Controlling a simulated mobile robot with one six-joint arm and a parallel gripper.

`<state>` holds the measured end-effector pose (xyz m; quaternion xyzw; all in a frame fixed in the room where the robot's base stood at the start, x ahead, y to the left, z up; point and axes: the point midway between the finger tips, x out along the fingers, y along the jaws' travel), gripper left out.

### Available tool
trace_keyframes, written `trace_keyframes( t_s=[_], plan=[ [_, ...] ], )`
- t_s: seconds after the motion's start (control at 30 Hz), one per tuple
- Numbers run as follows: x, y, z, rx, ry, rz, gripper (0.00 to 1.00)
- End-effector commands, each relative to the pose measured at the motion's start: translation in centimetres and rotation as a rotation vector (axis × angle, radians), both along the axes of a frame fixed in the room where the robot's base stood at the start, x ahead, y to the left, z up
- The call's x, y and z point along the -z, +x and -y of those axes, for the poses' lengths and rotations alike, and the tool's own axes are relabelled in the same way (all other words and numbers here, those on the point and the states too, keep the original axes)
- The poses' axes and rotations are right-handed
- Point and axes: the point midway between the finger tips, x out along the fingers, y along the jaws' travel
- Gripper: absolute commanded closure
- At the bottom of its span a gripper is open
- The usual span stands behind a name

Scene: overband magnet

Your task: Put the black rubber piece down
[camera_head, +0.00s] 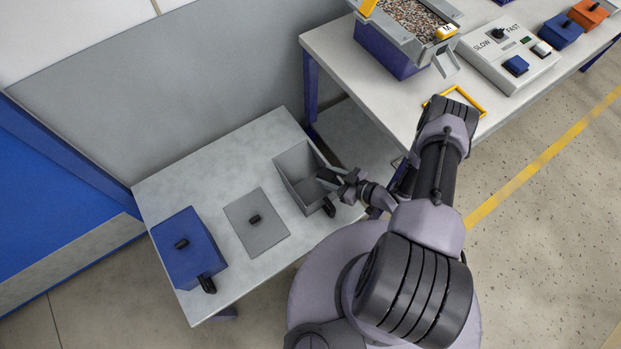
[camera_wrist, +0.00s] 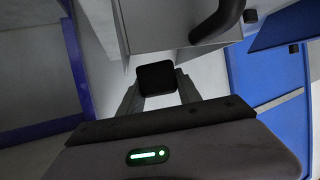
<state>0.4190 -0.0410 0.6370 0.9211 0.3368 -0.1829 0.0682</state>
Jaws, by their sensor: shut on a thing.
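My gripper (camera_head: 325,176) is at the right rim of an open grey bin (camera_head: 292,160) on the low table (camera_head: 165,180). In the wrist view, my gripper (camera_wrist: 157,85) is shut on the black rubber piece (camera_wrist: 156,77), a small dark block between the fingertips. The grey bin (camera_wrist: 165,28) fills the top of that view, close beyond the piece, with its black handle (camera_wrist: 218,22). In the head view I cannot make out the piece clearly. I cannot tell whether it touches the bin or table.
A grey lid (camera_head: 268,235) with a black knob lies left of the bin. A blue lidded box (camera_head: 190,262) with a black handle stands at the table's left end. The higher table (camera_head: 340,45) holds a gravel-filled tray (camera_head: 405,20), a control panel (camera_head: 508,55) and a yellow frame (camera_head: 482,102).

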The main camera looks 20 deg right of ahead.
Motion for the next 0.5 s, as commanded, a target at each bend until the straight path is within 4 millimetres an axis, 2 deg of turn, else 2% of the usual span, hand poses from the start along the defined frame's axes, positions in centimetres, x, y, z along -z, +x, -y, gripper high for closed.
trace_keyframes(
  t_s=[0.1, 0.33, 0.5],
  plan=[
    [0.4, 1.3, -2.4, -0.005, 0.000, 0.000, 1.00],
    [0.6, 2.9, -4.8, -0.003, 0.000, 0.000, 1.00],
    [4.3, 2.9, -4.7, 0.001, 0.000, 0.000, 1.00]
  ],
)
